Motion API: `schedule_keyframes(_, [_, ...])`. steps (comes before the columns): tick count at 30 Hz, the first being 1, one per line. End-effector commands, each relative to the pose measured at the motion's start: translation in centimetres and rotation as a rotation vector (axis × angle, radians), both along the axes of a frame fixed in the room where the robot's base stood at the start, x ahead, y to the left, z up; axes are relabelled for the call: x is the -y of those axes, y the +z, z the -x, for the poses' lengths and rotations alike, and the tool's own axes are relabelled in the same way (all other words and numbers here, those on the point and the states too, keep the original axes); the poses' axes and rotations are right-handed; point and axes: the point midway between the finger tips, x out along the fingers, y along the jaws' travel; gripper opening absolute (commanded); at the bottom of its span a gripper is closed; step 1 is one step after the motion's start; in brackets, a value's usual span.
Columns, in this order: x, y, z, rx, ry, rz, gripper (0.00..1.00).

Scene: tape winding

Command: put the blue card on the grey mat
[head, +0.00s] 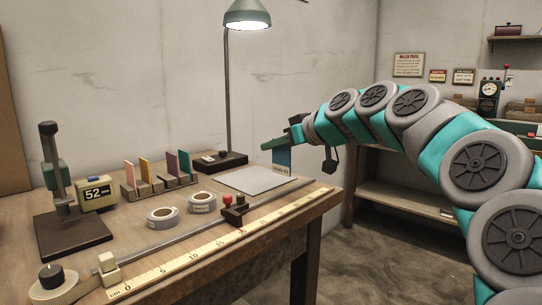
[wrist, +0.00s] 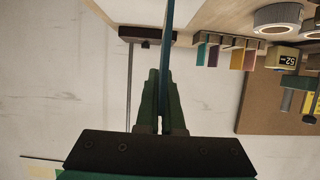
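My gripper (head: 275,145) is shut on the blue card (head: 282,158) and holds it upright near the far right corner of the grey mat (head: 250,181) in the head view. The card's lower edge overlaps the mat's corner in the picture; whether it touches, I cannot tell. In the wrist view, which is upside down, the gripper's dark green fingers (wrist: 163,100) pinch the card (wrist: 169,50), seen edge-on. The mat (wrist: 141,12) shows pale at the top of that view, beside the card. The mat looks bare.
A rack (head: 160,188) with several coloured cards stands left of the mat. Two tape rolls (head: 163,216) lie in front of it. A lamp base (head: 222,161) stands behind the mat. A rail with a dark block (head: 235,211) and a ruler (head: 215,247) run along the front edge.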

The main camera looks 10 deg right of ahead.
Motion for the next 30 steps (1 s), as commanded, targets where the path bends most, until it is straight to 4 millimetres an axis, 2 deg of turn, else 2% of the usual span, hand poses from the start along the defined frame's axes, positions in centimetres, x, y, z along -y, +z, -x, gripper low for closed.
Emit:
schedule_keyframes(1, [0.0,-0.3,-1.1,-0.004,0.001,0.001,0.00])
schedule_keyframes(6, [0.2,-0.4,-4.0,-0.001,-0.002,0.000,0.00])
schedule_keyframes(18, [0.7,-1.0,-9.8,-0.001,-0.001,0.000,0.00])
schedule_keyframes(24, [0.8,-1.0,-11.4,0.002,-0.002,-0.001,0.00])
schedule_keyframes(30, [0.8,-1.4,-11.6,0.001,0.000,-0.001,0.00])
